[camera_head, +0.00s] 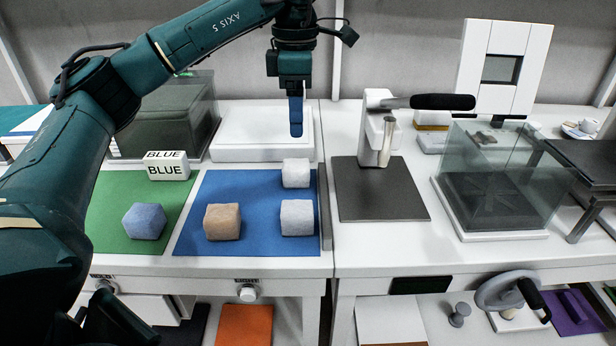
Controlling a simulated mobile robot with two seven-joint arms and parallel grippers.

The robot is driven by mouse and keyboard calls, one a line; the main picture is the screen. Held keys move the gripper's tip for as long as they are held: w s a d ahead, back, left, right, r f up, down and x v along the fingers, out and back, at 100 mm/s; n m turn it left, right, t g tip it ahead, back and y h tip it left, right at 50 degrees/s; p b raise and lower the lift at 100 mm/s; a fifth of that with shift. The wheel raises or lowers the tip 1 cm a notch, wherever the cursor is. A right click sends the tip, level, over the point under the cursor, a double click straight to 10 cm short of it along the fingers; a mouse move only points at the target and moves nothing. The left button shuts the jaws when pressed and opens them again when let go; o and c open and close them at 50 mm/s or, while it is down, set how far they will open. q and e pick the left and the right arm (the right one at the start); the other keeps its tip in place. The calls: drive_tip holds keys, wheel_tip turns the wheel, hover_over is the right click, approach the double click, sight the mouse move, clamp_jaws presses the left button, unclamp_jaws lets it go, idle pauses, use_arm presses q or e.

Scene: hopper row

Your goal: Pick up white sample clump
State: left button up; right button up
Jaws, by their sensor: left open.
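Two white clumps lie on the blue mat (258,244): one farther back (296,174) and one nearer (297,218). Both are rough, roughly cube-shaped blocks near the mat's right side. My left gripper (296,130) points down, open and empty, and appears above and behind the back white clump, apart from it. One finger hides most of the other from this side. My right gripper is out of view.
A tan clump (222,222) lies on the blue mat, left of the white ones. A blue clump (145,221) and a "BLUE" sign block (168,166) are on the green mat (112,198). A white flat box (240,150) stands behind the mat; a glass-walled case (490,190) is at right.

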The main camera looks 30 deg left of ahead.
sight(296, 163)
use_arm(q)
drive_tip(key=f, duration=1.2)
drive_tip(key=shift+s+a+f, duration=0.1)
drive_tip(key=shift+s+f, duration=0.05)
drive_tip(key=shift+s, duration=0.15)
drive_tip(key=c, duration=1.1)
